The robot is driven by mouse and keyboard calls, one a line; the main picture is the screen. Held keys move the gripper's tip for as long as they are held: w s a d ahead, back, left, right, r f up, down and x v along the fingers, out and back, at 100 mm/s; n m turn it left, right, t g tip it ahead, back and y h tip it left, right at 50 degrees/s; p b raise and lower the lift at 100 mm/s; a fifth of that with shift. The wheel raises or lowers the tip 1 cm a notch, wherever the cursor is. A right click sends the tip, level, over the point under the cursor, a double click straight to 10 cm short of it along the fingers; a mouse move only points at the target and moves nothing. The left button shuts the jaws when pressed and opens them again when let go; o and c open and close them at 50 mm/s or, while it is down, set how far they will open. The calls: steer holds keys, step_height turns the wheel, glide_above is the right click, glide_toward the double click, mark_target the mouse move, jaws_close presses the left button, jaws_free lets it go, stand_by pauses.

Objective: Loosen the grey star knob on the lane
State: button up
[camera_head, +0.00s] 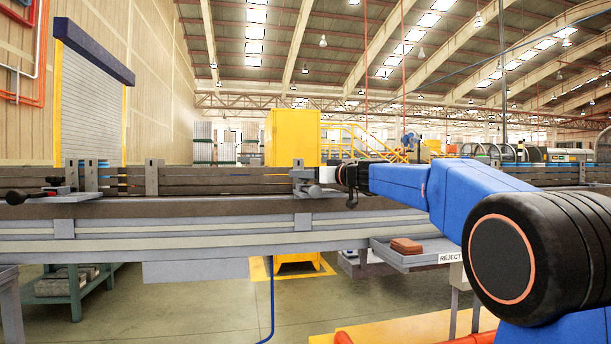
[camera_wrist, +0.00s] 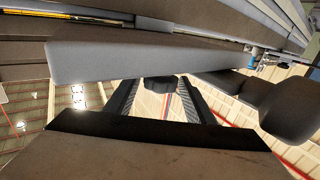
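My gripper (camera_wrist: 158,86) shows in the wrist view as two dark ribbed fingers standing apart. A small dark lobed piece (camera_wrist: 158,91) shows between their far ends; I cannot tell whether it is the star knob or whether the fingers touch it. In the head view my gripper (camera_head: 322,175) is at the lane (camera_head: 225,186), right beside a grey bracket (camera_head: 300,176) on its rail. The grey star knob cannot be made out for certain there, as the bracket and gripper are small and overlap.
A black rounded handle (camera_head: 17,197) sticks out at the lane's left end. A reject tray (camera_head: 415,259) with a reddish-brown block (camera_head: 406,245) hangs below the lane. In the wrist view a grey bar (camera_wrist: 145,60) and a large rounded grey part (camera_wrist: 285,108) are close to the fingers.

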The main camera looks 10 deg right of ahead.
steer(key=c, duration=0.8)
steer(key=shift+o, duration=0.2)
steer(key=shift+w+d+n+y, duration=0.1)
steer(key=shift+n+y, duration=0.2)
steer(key=shift+y, duration=0.1)
steer(key=n+g+y, duration=0.3)
steer(key=g, duration=0.1)
steer(key=shift+w+f+y, duration=0.1)
steer(key=shift+y, duration=0.2)
steer(key=n+g+y, duration=0.1)
steer(key=n+g, duration=0.1)
steer(key=g, duration=0.1)
steer(key=n+g+y, duration=0.2)
steer(key=n+g, duration=0.1)
steer(key=g, duration=0.1)
steer(key=shift+n+g, duration=0.3)
steer(key=shift+g+y, duration=0.3)
steer(key=o, duration=1.1)
steer(key=shift+c, duration=0.2)
